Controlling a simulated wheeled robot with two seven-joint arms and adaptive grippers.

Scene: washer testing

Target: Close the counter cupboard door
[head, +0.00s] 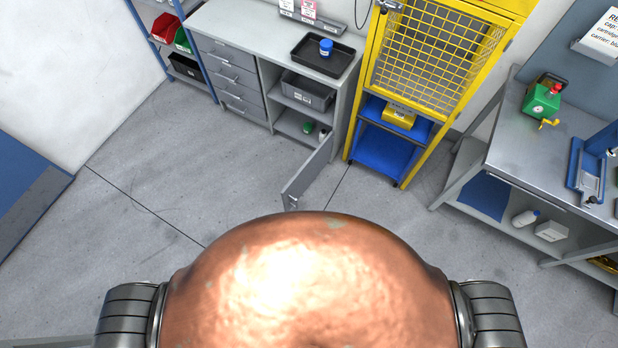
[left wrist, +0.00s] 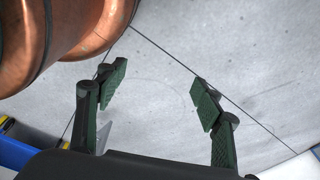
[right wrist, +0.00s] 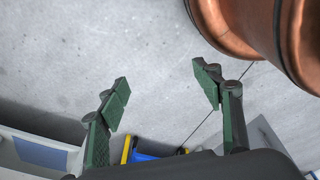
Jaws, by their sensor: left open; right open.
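The grey counter cupboard door (head: 308,174) stands swung wide open in the head view, sticking out into the room from the right side of the counter (head: 265,45). The open cupboard (head: 290,108) shows shelves inside. My left gripper (left wrist: 158,92) is open and empty above bare floor in the left wrist view. My right gripper (right wrist: 163,90) is open and empty above the floor in the right wrist view. Neither gripper shows in the head view, and both are apart from the door there.
A grey bin (head: 307,91) sits on the upper shelf; a green item (head: 308,128) is low in the cupboard. A black tray with a blue jar (head: 326,47) is on the counter. A yellow mesh cage (head: 440,50) stands right of the door. Floor (head: 190,150) left of it is clear.

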